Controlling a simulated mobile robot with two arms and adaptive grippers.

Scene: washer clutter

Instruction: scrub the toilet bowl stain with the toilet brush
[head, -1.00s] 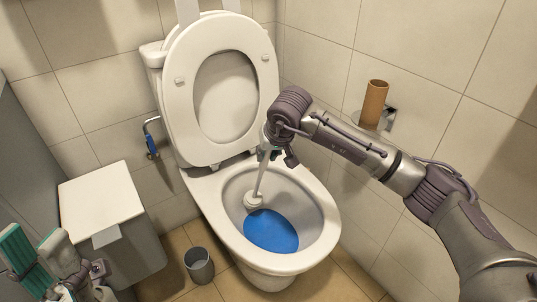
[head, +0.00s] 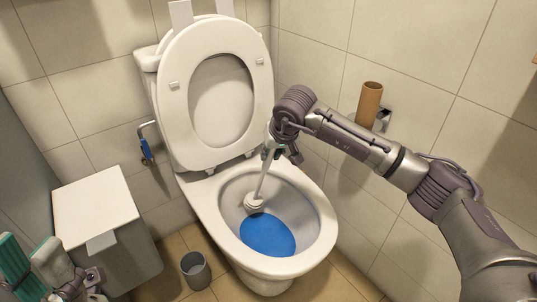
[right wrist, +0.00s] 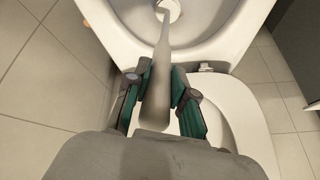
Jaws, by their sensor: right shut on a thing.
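The toilet bowl (head: 312,207) is open, with its seat and lid (head: 178,120) raised and blue water (head: 267,235) at the bottom. My right gripper (head: 277,153) is above the rear part of the bowl, shut on the handle of the white toilet brush (head: 262,182). The brush slants down into the bowl. Its head (head: 254,203) is at the inner left wall, just above the water. In the right wrist view the handle (right wrist: 158,85) lies between the fingers. I cannot make out the stain; the brush head may cover it. My left gripper (head: 75,287) is at the lower left edge, partly cut off.
A white-lidded bin (head: 95,205) stands left of the toilet. A small grey cup-shaped container (head: 196,270) is on the floor by the toilet base. A cardboard roll (head: 369,103) is on the right wall holder. A blue-handled valve (head: 146,149) is on the back wall.

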